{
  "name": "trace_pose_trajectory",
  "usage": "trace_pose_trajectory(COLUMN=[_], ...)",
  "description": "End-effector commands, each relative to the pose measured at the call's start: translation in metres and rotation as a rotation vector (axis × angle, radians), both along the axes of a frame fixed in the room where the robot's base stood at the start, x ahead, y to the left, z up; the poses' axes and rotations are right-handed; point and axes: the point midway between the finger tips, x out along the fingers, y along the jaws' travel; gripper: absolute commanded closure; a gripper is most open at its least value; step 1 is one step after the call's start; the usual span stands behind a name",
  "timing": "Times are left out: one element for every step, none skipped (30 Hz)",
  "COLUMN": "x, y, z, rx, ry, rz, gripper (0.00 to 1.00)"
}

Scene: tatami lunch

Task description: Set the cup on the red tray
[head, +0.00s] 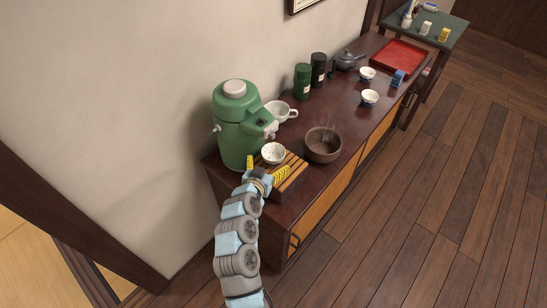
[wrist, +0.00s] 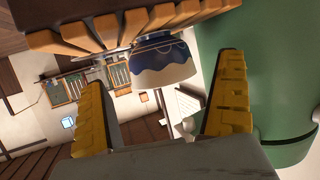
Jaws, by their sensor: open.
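A small cup (head: 273,153), pale inside, stands upright on the slatted wooden rack (head: 297,180) by the green dispenser. In the wrist view the cup (wrist: 160,62) shows blue and cream sides beside the slats, beyond and between the fingertips. My gripper (head: 266,167) is open, with its yellow fingers spread at the near side of the cup; it also shows in the wrist view (wrist: 162,88). Nothing is held. I cannot tell whether a finger touches the cup. The red tray (head: 402,57) lies at the far end of the dark counter.
The green dispenser (head: 236,130) stands close left of my gripper. A steaming brown bowl (head: 323,147) sits right of the rack.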

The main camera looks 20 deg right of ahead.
Motion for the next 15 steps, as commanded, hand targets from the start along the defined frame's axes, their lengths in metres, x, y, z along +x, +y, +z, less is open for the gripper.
trace_pose_trajectory(x=[0.001,0.001,0.002,0.003,0.003,0.005,0.006,0.008,0.011,0.013,0.016,0.02,0.022,0.025,0.028], y=[-0.001,-0.001,-0.002,-0.002,-0.003,-0.004,-0.006,-0.008,-0.011,-0.013,-0.015,-0.018,-0.021,-0.023,-0.026], z=[-0.001,-0.001,-0.001,-0.001,-0.001,-0.002,-0.002,-0.003,-0.003,-0.004,-0.004,-0.006,-0.007,-0.009,-0.011], rx=[0.0,0.0,0.0,0.0,-0.001,-0.001,-0.001,-0.001,-0.001,-0.001,-0.001,-0.001,-0.001,-0.001,-0.001], ry=[0.0,0.0,0.0,0.0,-0.001,-0.001,-0.001,-0.002,-0.003,-0.003,-0.003,-0.003,-0.002,0.0,0.0], rz=[0.0,0.0,0.0,0.0,0.0,0.0,0.0,0.0,-0.001,-0.001,-0.001,-0.001,-0.002,-0.002,-0.002], gripper=[0.0,0.0,0.0,0.0,0.0,0.0,0.0,0.0,0.0,0.0,0.0,0.0,0.0,0.0,0.0])
